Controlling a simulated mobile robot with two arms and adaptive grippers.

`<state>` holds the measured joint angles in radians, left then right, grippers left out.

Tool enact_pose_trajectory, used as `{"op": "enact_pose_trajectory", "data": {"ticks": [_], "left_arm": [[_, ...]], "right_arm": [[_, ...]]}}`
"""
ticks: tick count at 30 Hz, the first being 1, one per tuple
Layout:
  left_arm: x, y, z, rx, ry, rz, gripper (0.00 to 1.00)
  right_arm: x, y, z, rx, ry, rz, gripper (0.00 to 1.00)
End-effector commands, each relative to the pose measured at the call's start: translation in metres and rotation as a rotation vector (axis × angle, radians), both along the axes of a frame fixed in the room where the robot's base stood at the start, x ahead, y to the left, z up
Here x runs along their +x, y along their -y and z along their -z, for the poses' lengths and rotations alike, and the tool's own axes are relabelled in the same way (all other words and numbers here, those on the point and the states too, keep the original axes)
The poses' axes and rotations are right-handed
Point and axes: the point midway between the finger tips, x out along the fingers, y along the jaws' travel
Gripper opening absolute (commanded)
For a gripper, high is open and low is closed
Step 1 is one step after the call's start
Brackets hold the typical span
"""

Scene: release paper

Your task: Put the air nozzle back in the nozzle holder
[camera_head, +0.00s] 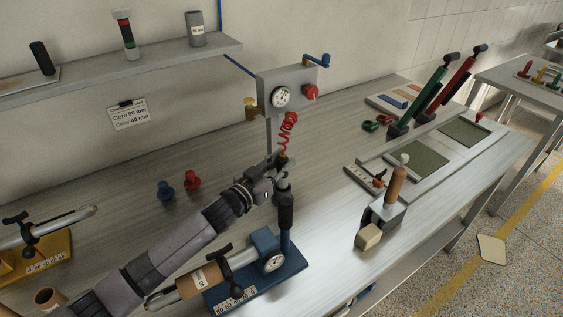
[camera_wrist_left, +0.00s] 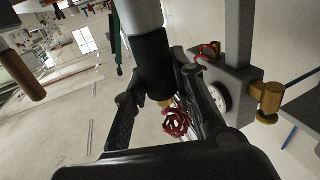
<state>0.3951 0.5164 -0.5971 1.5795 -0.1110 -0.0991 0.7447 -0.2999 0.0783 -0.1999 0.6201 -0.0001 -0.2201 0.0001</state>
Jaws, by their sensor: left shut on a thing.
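The air nozzle (camera_head: 282,184) hangs from a red coiled hose (camera_head: 289,130) below the grey gauge box (camera_head: 273,93). My left gripper (camera_head: 277,172) is shut on the nozzle and holds it above the table. In the left wrist view the nozzle's black grip (camera_wrist_left: 154,62) sits between the fingers of my left gripper (camera_wrist_left: 168,120), with a grey tube on one end and a brass fitting toward the red coil (camera_wrist_left: 176,122). I cannot tell for certain which part is the nozzle holder. My right gripper is not in view.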

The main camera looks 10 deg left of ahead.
Motion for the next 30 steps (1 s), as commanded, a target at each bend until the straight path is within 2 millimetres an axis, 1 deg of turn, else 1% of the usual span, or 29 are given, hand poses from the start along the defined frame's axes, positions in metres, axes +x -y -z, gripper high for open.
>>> {"op": "enact_pose_trajectory", "data": {"ticks": [30], "left_arm": [[0.0,0.001,0.027,-0.001,0.0,0.001,0.0]], "right_arm": [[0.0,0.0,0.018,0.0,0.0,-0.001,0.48]]}}
